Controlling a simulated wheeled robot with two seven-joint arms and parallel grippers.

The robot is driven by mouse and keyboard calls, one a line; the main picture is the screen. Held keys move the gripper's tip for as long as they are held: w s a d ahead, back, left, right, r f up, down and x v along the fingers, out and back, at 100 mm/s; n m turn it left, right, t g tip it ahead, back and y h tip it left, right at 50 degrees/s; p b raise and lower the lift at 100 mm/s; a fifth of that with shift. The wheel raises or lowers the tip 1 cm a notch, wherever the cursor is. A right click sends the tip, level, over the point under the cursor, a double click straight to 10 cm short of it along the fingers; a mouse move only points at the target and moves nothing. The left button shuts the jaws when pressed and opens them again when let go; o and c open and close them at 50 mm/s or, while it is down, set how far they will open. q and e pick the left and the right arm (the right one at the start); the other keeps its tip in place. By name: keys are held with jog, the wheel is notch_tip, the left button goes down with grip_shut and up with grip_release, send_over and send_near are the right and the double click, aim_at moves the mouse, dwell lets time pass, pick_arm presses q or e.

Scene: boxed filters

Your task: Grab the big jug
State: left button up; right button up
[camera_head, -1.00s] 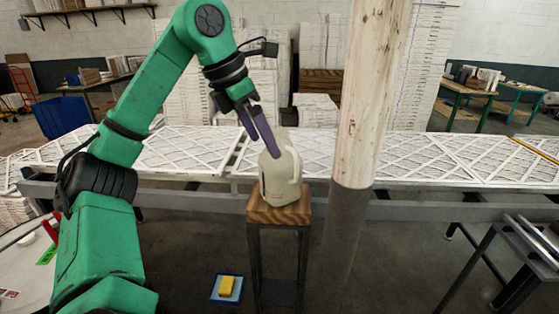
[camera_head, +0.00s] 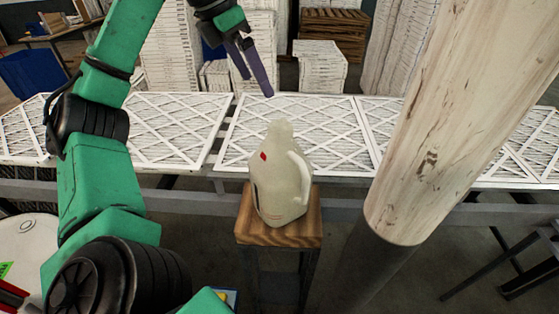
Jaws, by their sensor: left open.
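The big jug (camera_head: 282,182) is cream-coloured with a side handle and a small red mark. It stands upright on a wooden-topped stool (camera_head: 262,232) in the middle of the view. My left gripper (camera_head: 256,77) has purple fingers and is open and empty. It shows above the jug's top in the picture, apart from it, with the fingers pointing down to the right. My right gripper is not in view.
A thick wooden post (camera_head: 440,120) with a grey base stands just right of the stool. Behind the jug runs a long rack of white framed filters (camera_head: 180,125). Stacked filters (camera_head: 320,70) stand farther back. A white round surface (camera_head: 25,245) is at lower left.

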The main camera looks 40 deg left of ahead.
pick_arm(q)
jog(key=b, duration=0.5)
send_near(278, 127)
jog(key=f, duration=0.2)
jog(key=b+x, duration=0.2)
jog(key=x, duration=0.1)
jog(key=shift+w+f, duration=0.1)
jog(key=shift+w, duration=0.35)
jog(key=shift+w+f, duration=0.2)
jog(key=shift+w, duration=0.1)
jog(key=x, duration=0.2)
jog(key=p+x, duration=0.1)
jog(key=shift+s+d+f, duration=0.2)
jog(key=shift+f, duration=0.4)
jog(key=shift+w+f, duration=0.1)
jog(key=shift+w, duration=0.1)
grip_shut()
